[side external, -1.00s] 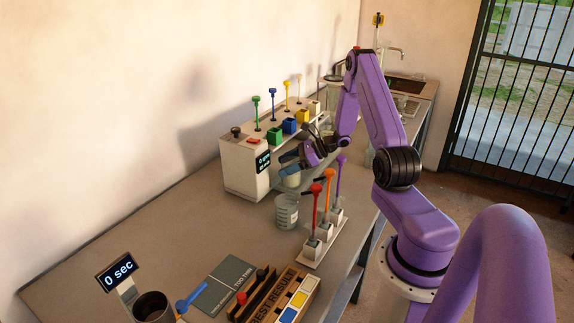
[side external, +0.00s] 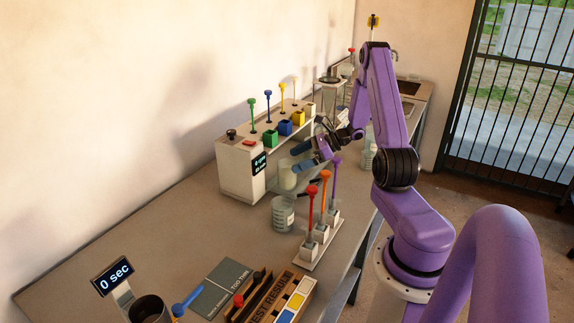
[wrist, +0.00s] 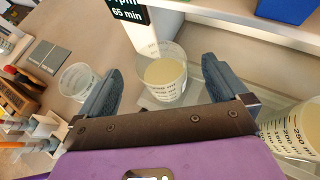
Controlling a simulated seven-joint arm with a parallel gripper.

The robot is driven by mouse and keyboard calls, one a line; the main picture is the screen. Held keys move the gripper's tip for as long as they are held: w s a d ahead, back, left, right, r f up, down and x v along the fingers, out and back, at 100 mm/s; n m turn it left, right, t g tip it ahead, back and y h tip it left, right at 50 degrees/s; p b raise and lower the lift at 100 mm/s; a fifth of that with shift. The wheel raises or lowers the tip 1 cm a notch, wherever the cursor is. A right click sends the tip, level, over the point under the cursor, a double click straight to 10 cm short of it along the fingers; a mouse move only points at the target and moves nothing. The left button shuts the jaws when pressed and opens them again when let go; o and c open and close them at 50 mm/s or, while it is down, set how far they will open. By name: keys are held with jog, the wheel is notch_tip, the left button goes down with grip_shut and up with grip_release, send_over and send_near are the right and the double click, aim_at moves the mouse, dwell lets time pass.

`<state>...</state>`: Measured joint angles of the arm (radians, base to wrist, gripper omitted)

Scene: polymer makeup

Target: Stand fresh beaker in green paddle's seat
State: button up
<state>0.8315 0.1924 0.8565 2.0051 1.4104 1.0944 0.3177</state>
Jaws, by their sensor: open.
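A clear beaker with cream-coloured contents (side external: 287,178) stands upright at the mixing machine (side external: 240,165), beside its display end and below the green paddle (side external: 251,115). It also shows in the wrist view (wrist: 164,80). My gripper (side external: 298,159) is open just to its right. In the wrist view my open fingers (wrist: 160,66) lie on either side of this beaker, with gaps visible. Another clear beaker (side external: 283,214) stands on the table in front of the machine; it also shows at left in the wrist view (wrist: 78,82). I cannot tell which is the fresh beaker. The exact seat contact is unclear.
Blue (side external: 268,105) and yellow (side external: 282,98) paddles follow along the machine. A graduated beaker (wrist: 290,130) is close at right in the wrist view. The table's left part is largely clear.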

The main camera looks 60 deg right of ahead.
jog(key=v, duration=0.6)
jog(key=s+a+r+n+g, duration=0.1)
jog(key=a+r+n+g, duration=0.25)
jog(key=a+n, duration=0.35)
jog(key=a+r+n+g, duration=0.2)
jog(key=a+n+g, duration=0.3)
jog(key=a, duration=0.5)
jog(key=s+a+r+n+g, duration=0.1)
jog(key=a+r+n+g, duration=0.15)
jog(key=a+n, duration=0.5)
jog(key=s+a+r+n+t+h, duration=0.2)
jog(key=s+a+r+n+h, duration=0.3)
jog(key=s+a+n, duration=0.95)
jog(key=s+f+n, duration=0.1)
jog(key=n, duration=0.1)
jog(key=s+d+f+n, duration=0.1)
jog(key=n, duration=0.2)
jog(key=s+f+n+g+h, duration=0.1)
jog(key=s+n, duration=0.1)
jog(key=n, duration=0.1)
jog(key=shift+d+f, duration=0.15)
jog(key=shift+d, duration=0.05)
